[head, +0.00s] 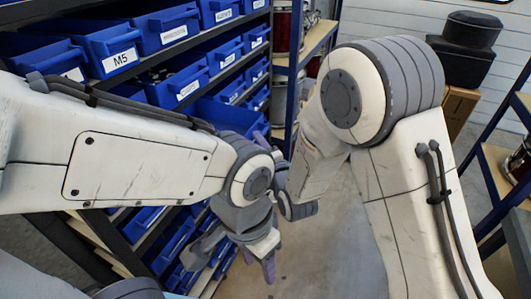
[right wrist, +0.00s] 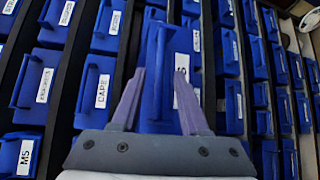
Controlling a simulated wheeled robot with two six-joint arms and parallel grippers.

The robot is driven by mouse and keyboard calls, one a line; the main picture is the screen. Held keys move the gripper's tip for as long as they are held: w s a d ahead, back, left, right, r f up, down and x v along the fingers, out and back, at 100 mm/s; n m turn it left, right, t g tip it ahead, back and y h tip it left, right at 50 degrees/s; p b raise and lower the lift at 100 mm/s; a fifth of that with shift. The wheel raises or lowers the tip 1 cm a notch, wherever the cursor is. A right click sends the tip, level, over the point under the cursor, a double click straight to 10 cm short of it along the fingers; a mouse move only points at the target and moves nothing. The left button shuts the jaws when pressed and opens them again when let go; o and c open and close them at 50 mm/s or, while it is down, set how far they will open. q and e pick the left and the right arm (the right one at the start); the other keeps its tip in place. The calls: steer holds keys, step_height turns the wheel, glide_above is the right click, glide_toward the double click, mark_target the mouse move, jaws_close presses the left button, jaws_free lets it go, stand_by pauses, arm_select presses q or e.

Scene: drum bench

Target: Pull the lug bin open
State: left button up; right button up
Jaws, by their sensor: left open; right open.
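In the right wrist view, a blue bin (right wrist: 156,95) sits in the rack between my right gripper's fingers. Its white label (right wrist: 182,68) is partly covered by a finger, and only a final "S" reads, so I cannot confirm it is the lug bin. My right gripper (right wrist: 158,80) is open, with one purple finger on each side of the bin's front. I cannot tell whether the fingers touch it. In the head view my right gripper is mostly hidden behind my left wrist. My left gripper (head: 240,255) is open and empty, pointing down in front of the lower bins.
In the right wrist view, a CAPS bin (right wrist: 100,85) is just left of the framed bin. My arms are close together. Floor (head: 325,255) shows between them; shelving (head: 500,170) stands at right.

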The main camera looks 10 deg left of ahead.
steer(key=p+v, duration=0.9)
steer(key=p, duration=0.4)
steer(key=shift+s, duration=0.3)
steer(key=shift+w, duration=0.1)
steer(key=s+d+m+g+h+b, duration=0.2)
steer(key=s+d+m+g+b, duration=0.1)
steer(key=s+m, duration=0.3)
steer(key=s+d+m+g+h+b, duration=0.2)
steer(key=s+m+g+b, duration=0.3)
steer(key=s, duration=0.4)
steer(key=s+d+m+g+h+b, duration=0.2)
steer(key=s+d+m+g+b, duration=0.2)
steer(key=s+d+m+g, duration=0.1)
steer(key=s+m+g, duration=0.1)
steer(key=s+m, duration=0.1)
steer(key=s, duration=0.1)
steer(key=shift+s+h, duration=0.2)
steer(key=shift+h, duration=0.1)
